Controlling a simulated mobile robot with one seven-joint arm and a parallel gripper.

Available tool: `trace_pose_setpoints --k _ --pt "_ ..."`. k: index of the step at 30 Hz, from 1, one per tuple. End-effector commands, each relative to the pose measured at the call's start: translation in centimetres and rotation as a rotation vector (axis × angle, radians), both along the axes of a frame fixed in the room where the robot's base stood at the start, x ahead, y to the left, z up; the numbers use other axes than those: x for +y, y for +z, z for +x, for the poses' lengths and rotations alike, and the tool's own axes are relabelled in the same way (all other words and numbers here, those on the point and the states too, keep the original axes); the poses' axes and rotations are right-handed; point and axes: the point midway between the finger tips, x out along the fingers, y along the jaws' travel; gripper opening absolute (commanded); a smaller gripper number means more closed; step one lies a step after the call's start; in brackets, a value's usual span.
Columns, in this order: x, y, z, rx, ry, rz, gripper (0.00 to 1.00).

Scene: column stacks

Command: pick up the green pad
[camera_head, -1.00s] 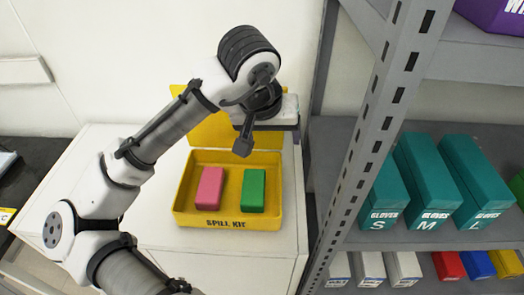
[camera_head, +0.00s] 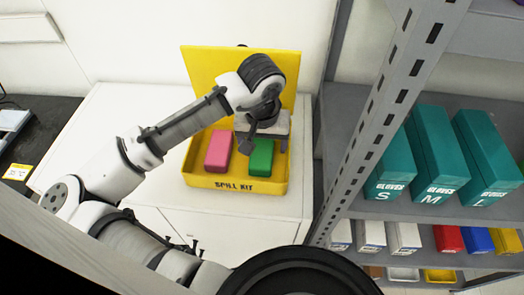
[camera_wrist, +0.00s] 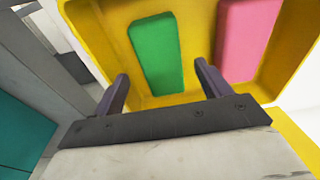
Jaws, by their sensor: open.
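The green pad (camera_head: 261,158) lies in the right part of the open yellow spill kit box (camera_head: 238,184), beside the pink pad (camera_head: 219,150). My gripper (camera_head: 245,145) is above the box, at the green pad's upper part, and partly hides it in the head view. In the wrist view the green pad (camera_wrist: 158,53) lies on the yellow floor beyond my fingers, with its near end roughly between them. My gripper (camera_wrist: 162,85) is open and empty. The pink pad (camera_wrist: 247,38) is to the right, past the right finger.
The box stands on a white cabinet (camera_head: 105,120), its lid (camera_head: 212,75) raised at the back. A grey shelf rack (camera_head: 360,130) stands close on the right, holding teal glove boxes (camera_head: 437,160). Bare cabinet top lies left of the box.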

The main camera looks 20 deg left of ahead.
Motion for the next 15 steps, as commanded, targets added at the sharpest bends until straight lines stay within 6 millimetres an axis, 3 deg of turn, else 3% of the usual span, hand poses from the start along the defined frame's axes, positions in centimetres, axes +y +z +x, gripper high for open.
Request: trace_pose_setpoints --k 6,15 --pt "0.3 -2.6 0.3 0.002 0.000 -0.002 0.76" --pt "0.3 -3.1 0.4 0.000 0.000 0.000 0.75"
